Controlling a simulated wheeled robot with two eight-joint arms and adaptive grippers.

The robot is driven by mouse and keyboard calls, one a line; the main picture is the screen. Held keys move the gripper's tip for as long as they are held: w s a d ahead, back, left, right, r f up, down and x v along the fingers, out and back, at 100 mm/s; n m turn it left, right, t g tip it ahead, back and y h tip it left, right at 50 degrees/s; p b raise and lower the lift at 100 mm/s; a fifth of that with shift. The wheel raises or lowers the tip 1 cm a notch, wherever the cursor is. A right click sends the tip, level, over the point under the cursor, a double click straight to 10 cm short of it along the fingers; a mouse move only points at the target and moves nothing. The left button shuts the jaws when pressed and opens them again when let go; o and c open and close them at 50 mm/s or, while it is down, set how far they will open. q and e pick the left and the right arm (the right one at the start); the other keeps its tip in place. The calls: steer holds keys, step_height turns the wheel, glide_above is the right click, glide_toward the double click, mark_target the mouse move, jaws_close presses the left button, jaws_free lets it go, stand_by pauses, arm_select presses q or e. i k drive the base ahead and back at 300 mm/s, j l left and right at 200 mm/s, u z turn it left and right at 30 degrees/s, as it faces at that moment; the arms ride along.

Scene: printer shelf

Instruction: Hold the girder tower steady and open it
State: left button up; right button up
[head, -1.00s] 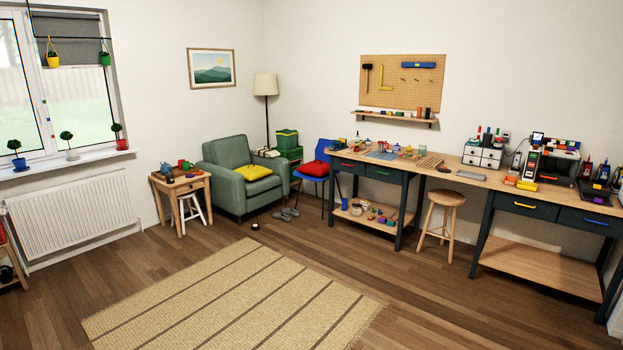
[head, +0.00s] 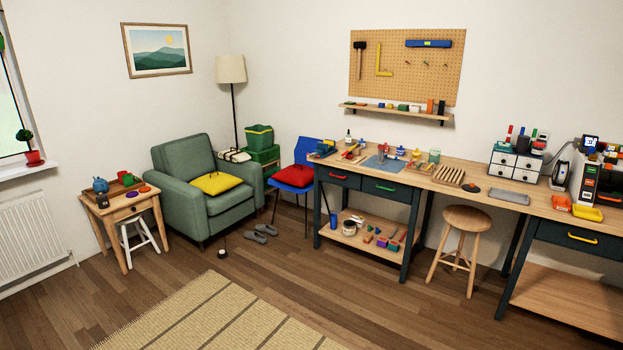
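I cannot make out a girder tower for certain in the head view. At the right edge a dark printer-like machine (head: 597,178) stands on the bench, partly cut off by the frame. Neither of my grippers is in view.
A wooden stool (head: 466,222) stands before the bench. A blue chair (head: 306,160) with a red cushion is at its left end. A green armchair (head: 207,185) and a small side table (head: 128,210) are further left.

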mark_target(382, 157)
steer(key=i, duration=2.45)
steer(key=z, duration=0.05)
